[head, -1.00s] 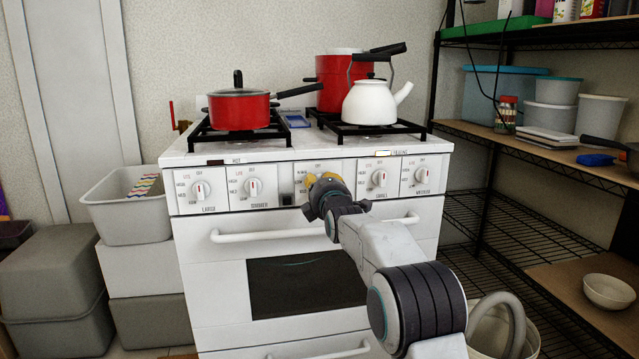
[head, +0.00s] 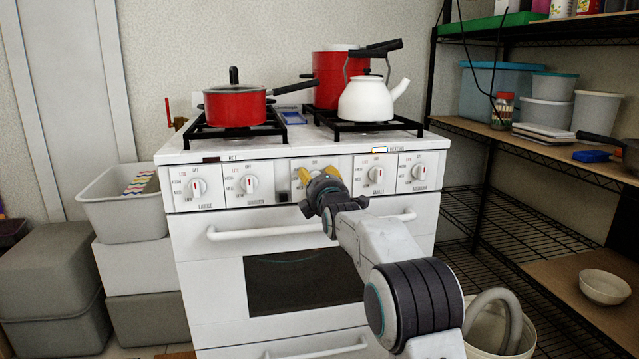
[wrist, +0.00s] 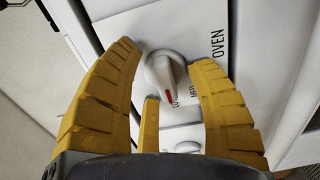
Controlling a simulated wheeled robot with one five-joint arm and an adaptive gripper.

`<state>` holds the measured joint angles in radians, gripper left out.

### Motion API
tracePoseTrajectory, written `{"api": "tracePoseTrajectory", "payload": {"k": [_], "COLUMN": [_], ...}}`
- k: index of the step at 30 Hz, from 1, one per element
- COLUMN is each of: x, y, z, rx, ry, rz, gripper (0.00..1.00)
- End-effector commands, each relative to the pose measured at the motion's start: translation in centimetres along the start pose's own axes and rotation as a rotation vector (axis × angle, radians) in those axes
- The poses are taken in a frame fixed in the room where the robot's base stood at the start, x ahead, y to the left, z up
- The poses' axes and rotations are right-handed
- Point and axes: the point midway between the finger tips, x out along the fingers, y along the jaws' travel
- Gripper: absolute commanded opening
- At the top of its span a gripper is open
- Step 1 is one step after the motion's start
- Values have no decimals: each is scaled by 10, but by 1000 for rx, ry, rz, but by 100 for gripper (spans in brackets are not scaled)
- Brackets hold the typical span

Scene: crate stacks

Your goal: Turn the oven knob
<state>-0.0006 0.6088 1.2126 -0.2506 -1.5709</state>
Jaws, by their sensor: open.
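The oven knob (wrist: 163,72) is white with a red pointer mark, and the word OVEN is printed beside it on the panel. It shows in the wrist view between the tips of my gripper's yellow fingers. My gripper (wrist: 166,58) is open, with one finger on each side of the knob; I cannot tell if either touches it. In the head view my gripper (head: 318,171) is at the middle of the control panel of the white stove (head: 205,262), and it hides the oven knob there.
Other knobs (head: 198,186) line the panel on both sides. The oven handle (head: 265,231) runs below my gripper. A red saucepan (head: 235,106) and a white kettle (head: 366,99) stand on the burners. Shelves (head: 560,160) stand at right, stacked bins (head: 130,262) at left.

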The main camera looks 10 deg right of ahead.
Motion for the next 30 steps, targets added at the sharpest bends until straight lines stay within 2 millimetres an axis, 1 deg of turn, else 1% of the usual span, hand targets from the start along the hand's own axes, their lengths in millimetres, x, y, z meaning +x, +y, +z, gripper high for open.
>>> {"api": "tracePoseTrajectory", "payload": {"k": [4,8,24,30], "x": [-5,-15,-85,-105], "y": [1,1,1,1], "z": [0,0,1,1], "rx": [0,0,0,0], "ry": [1,1,-1,-1], "rz": [0,0,0,1], "gripper": [50,50,50,50]}}
